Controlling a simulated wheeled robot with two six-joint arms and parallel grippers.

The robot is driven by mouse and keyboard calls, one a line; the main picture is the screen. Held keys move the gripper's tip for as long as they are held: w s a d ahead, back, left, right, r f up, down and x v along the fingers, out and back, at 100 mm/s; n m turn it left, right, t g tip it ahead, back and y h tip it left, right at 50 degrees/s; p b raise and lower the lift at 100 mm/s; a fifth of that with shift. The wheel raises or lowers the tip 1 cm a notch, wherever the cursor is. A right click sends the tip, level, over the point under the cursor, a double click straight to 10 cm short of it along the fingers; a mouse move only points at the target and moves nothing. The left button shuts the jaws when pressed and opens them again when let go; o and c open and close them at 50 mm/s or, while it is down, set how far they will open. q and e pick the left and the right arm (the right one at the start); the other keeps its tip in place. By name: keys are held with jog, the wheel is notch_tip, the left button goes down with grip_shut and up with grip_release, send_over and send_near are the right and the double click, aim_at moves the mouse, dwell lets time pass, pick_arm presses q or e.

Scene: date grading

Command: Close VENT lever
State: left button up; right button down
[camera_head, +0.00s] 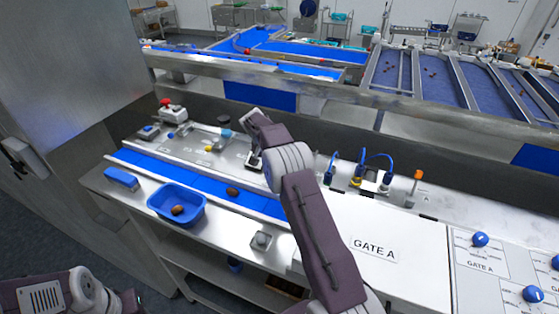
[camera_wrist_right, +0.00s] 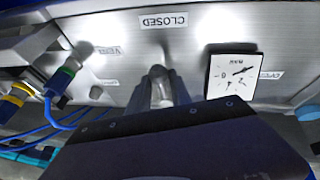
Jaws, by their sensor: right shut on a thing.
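In the right wrist view my right gripper (camera_wrist_right: 162,85) is shut on a pale rounded metal piece, which looks like the VENT lever (camera_wrist_right: 160,95). It sits in front of a brushed metal panel. A CLOSED label (camera_wrist_right: 163,19) is above the gripper, a VENT label (camera_wrist_right: 108,51) to its left, and an OPEN label (camera_wrist_right: 271,75) to the right, partly behind a gauge (camera_wrist_right: 232,72). The lever's base and angle are hidden by the gripper. In the head view my right arm covers this spot. My left arm shows at bottom left, its gripper out of view.
Blue cables with connectors (camera_wrist_right: 62,75) hang left of the gripper. A red button (camera_head: 166,102) is at the back left. A GATE A box (camera_head: 410,262) is at right.

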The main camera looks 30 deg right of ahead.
pick_arm(q)
jog(key=shift+w+a+r+p, duration=0.15)
jog(key=shift+r+p, duration=0.15)
jog(key=shift+r, duration=0.05)
jog(key=shift+w+a+r+p, duration=0.1)
jog(key=shift+r+p, duration=0.15)
jog(key=shift+r, duration=0.1)
pick_arm(e)
jog(key=shift+w+a+m, duration=0.25)
jog(key=shift+w+m, duration=0.05)
jog(key=shift+m, duration=0.3)
jog(key=c, duration=1.2)
grip_release()
jog(key=shift+c, duration=0.2)
pick_arm(q)
jog(key=shift+w+d, duration=0.1)
jog(key=shift+w, duration=0.05)
pick_arm(e)
jog(key=shift+o, duration=0.3)
jog(key=shift+w+d+f, duration=0.1)
jog(key=shift+w, duration=0.05)
